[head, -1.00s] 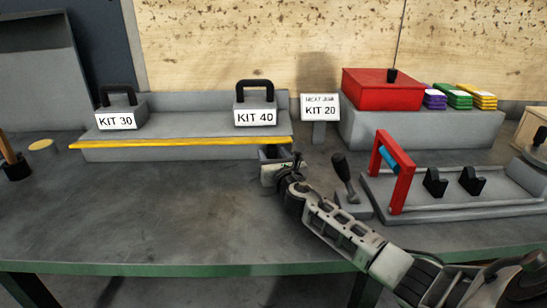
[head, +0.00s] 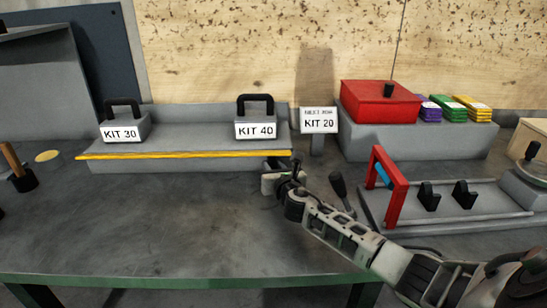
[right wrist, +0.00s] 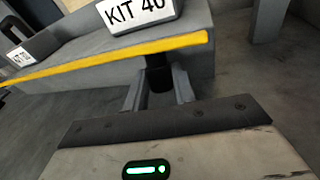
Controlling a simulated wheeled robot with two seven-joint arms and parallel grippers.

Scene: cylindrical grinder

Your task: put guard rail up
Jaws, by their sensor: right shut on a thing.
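The guard rail (head: 185,155) is a long yellow bar along the front edge of the grey kit shelf. In the right wrist view the rail (right wrist: 110,61) runs across the upper part, with its right end just above my gripper. My right gripper (head: 279,170) is under the rail's right end. In the wrist view its fingers (right wrist: 158,88) are shut on a black handle (right wrist: 158,72) that hangs below the rail's end. The fingers partly hide the handle. My left gripper is not in view.
KIT 30 (head: 123,128) and KIT 40 (head: 255,124) boxes stand on the shelf behind the rail. A KIT 20 sign (head: 319,121), a red box (head: 378,104) and a fixture with a red frame (head: 398,188) are to the right. The table front (head: 150,235) is clear.

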